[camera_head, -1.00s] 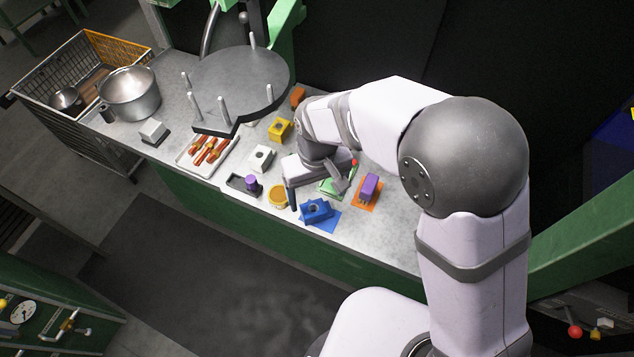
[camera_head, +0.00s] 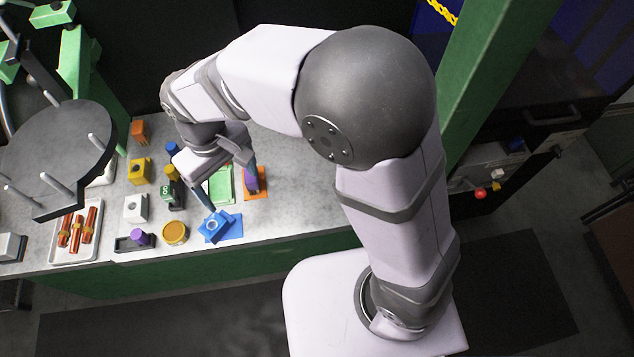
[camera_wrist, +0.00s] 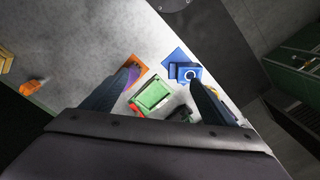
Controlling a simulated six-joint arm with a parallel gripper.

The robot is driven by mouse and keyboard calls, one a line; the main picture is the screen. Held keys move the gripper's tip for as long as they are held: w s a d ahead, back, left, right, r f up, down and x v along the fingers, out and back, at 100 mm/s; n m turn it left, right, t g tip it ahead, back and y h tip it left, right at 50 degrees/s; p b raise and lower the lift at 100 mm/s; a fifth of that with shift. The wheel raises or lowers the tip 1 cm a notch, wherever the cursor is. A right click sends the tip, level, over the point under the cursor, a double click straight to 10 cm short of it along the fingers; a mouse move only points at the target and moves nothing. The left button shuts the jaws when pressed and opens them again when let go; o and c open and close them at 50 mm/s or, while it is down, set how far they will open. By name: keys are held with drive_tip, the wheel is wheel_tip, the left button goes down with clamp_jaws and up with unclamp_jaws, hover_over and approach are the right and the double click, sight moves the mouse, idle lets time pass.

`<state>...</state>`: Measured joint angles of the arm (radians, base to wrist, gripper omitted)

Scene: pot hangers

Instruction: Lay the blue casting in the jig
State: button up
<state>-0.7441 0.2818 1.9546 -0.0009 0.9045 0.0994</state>
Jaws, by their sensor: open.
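The blue casting (camera_head: 213,229), a block with a round hole, lies on a flat blue pad (camera_head: 234,228) near the table's front edge. It also shows in the wrist view (camera_wrist: 189,72). A green rectangular frame (camera_head: 221,186) lies just behind it and may be the jig; in the wrist view the frame (camera_wrist: 152,95) looks flat, with nothing in it. My gripper (camera_head: 231,188) is open and empty above the green frame. In the wrist view, one finger overlaps the casting and the other partly hides a purple block. Contact cannot be told.
The purple block (camera_head: 251,181) is on an orange pad (camera_head: 258,194) at the right. A black-and-green piece (camera_head: 173,195), a yellow round part (camera_head: 175,233), a white block (camera_head: 136,208) and a dark tray (camera_head: 128,244) stand left. Bare tabletop (camera_head: 290,215) lies right.

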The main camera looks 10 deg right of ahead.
drive_tip(key=s+d+f+m, duration=0.1)
drive_tip(key=s+d+m, duration=0.1)
drive_tip(key=d, duration=1.1)
drive_tip(key=s+d+f+m, duration=0.1)
drive_tip(key=s+d+m, duration=0.2)
drive_tip(key=d, duration=0.9)
drive_tip(key=shift+s+d+m, duration=0.35)
drive_tip(key=shift+m, duration=0.85)
drive_tip(key=shift+f, duration=0.1)
drive_tip(key=c, duration=0.6)
